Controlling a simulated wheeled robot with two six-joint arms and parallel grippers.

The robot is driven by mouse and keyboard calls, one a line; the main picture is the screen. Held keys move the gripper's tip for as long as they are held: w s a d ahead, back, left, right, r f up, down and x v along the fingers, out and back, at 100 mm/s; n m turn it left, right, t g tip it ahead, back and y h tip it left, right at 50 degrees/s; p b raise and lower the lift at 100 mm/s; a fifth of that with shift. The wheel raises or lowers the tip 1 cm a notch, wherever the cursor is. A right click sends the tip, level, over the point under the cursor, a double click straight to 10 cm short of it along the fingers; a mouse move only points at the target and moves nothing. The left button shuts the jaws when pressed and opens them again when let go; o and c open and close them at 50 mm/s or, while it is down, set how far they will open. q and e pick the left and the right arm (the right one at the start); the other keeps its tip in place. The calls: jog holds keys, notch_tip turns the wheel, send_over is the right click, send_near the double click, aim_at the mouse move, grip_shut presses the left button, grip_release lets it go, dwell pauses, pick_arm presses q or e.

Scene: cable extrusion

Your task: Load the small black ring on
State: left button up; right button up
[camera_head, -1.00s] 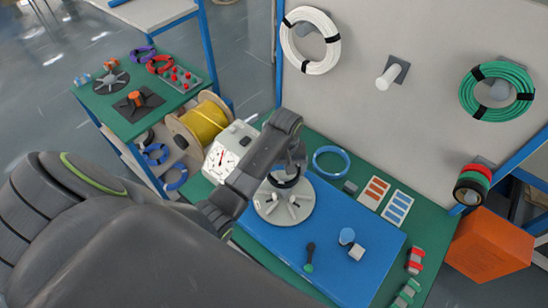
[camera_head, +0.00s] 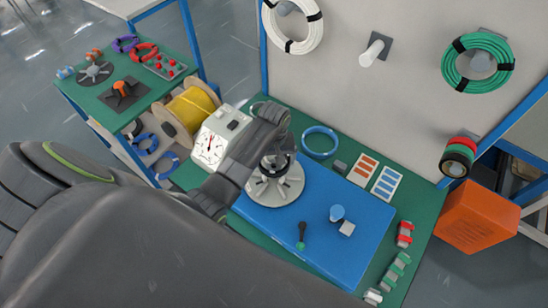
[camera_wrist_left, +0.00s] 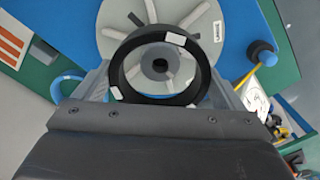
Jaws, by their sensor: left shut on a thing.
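My left gripper (camera_head: 279,160) is shut on the small black ring, which shows best in the left wrist view (camera_wrist_left: 204,76) as a black band with white patches. It sits between the two grey fingers (camera_wrist_left: 160,88). The grey spoked disc (camera_head: 272,191) lies on the blue mat beneath the gripper. In the wrist view the disc (camera_wrist_left: 113,18) and its central hub (camera_wrist_left: 159,66) show through the ring's opening, with the hub near its middle. In the head view the ring is partly hidden by the gripper; I cannot tell whether it touches the hub. My right gripper is not in view.
The blue mat (camera_head: 330,258) has a blue-capped item (camera_head: 337,213) and a black-and-green tool (camera_head: 302,235) right of the disc. A white dial box (camera_head: 211,146) and yellow spool (camera_head: 188,107) stand left. A blue ring (camera_head: 307,151) lies behind. The mat's right part is mostly clear.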

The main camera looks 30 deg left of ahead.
aim_at(274, 169)
pick_arm(q)
jog(key=shift+f+b, duration=0.3)
jog(key=shift+f, duration=0.4)
jog(key=shift+f+b, duration=0.95)
jog(key=shift+f, duration=1.35)
jog(key=shift+f, duration=0.55)
